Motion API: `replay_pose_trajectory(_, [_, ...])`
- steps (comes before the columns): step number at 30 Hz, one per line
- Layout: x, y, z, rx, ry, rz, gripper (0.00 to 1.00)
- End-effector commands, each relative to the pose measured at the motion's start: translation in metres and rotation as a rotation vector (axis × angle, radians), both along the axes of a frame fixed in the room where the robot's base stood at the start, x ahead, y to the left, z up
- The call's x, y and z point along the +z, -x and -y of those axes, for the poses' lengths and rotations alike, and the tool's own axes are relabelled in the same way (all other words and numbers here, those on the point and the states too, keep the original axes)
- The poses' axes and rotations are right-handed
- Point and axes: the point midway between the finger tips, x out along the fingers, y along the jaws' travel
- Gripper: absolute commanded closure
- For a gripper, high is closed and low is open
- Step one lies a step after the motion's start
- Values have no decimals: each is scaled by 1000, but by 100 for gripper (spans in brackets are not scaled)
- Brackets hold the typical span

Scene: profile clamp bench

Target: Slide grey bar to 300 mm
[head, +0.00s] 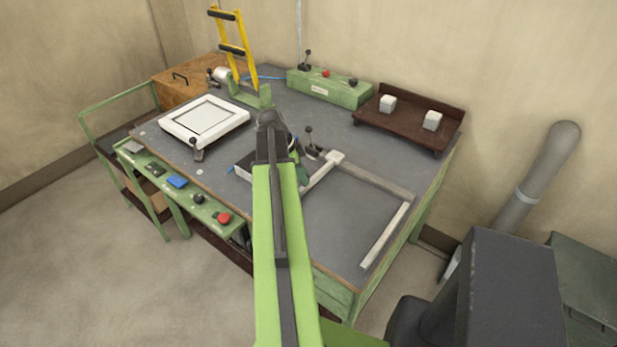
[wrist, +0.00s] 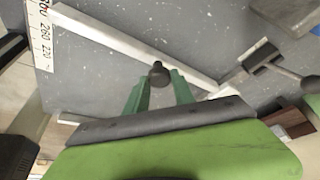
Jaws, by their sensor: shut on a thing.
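My gripper (wrist: 159,80) is in the wrist view, its two green fingers closed around a small black knob (wrist: 158,70). The knob sits beside a long pale grey bar (wrist: 125,43) that slants from upper left to lower right; I cannot tell how the two are joined. A white scale strip (wrist: 42,40) at the upper left shows 260 and 220, with a cut-off number past 260. A clamp lever (wrist: 262,58) with a dark ball end stands to the right. In the head view my arm hides the gripper and knob; a pale bar (head: 320,175) shows right of it.
A grey rail (head: 380,180) and a pale rail (head: 387,235) lie on the right of the dark bench. A white frame (head: 203,122) and a green switch box (head: 330,88) stand behind. A brown shelf (head: 408,118) holds two pale blocks.

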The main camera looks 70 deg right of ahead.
Motion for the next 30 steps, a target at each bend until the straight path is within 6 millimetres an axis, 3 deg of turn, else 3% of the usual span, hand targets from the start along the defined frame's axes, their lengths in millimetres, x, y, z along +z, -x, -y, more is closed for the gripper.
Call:
replay_pose_trajectory(2, [0, 0, 0, 0, -1, 1, 100])
replay_pose_trajectory(3, [0, 0, 0, 0, -1, 1, 69])
replay_pose_trajectory(8, [0, 1, 0, 0, 0, 0, 49])
replay_pose_trajectory(19, [9, -2, -2, 1, 0, 0, 49])
replay_pose_trajectory(30, [90, -28, -16, 3, 0, 0, 49])
